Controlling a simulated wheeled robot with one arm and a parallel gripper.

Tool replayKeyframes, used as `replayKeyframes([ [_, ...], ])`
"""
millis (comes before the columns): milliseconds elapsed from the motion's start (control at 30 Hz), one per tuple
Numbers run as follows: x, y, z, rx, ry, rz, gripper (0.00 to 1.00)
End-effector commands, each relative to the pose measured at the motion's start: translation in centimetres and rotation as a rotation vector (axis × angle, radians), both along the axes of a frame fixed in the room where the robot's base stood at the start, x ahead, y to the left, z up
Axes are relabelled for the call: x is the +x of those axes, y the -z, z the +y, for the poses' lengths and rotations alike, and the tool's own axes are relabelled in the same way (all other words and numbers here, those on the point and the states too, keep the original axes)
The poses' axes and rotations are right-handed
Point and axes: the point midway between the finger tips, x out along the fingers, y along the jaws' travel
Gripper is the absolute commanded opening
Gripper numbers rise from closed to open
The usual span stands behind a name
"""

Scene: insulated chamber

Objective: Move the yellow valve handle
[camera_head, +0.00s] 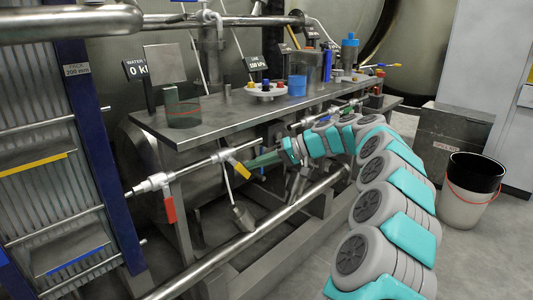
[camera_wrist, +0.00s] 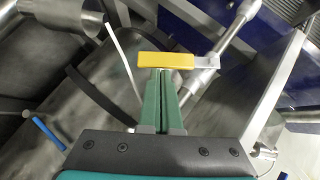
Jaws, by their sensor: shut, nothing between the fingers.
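The yellow valve handle (camera_head: 239,168) sits on the steel pipe below the front edge of the bench and slants down to the right. In the wrist view the yellow handle (camera_wrist: 166,61) lies crosswise just beyond my fingertips, with a pale metal lever joining it to the pipe fitting at its right. My gripper (camera_head: 253,163) has green fingers and reaches in from the right, close to the handle. In the wrist view my gripper (camera_wrist: 162,74) is shut and empty. Its tips appear very near the handle; I cannot tell whether they touch it.
A red valve handle (camera_head: 169,210) hangs from the same pipe at left. The steel bench (camera_head: 215,125) above carries cups and gauges. A thick lower rail (camera_head: 255,235) runs below. A blue-tipped lever (camera_wrist: 46,131) shows at lower left in the wrist view. A bin (camera_head: 466,192) stands right.

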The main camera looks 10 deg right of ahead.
Motion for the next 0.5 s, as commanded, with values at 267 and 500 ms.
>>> replayKeyframes([
  [267, -0.7, 2.0, 1.6, 0.212, -0.003, 0.155, 0.0],
  [500, -1.3, 3.0, 2.4, 0.308, -0.002, 0.222, 0.0],
])
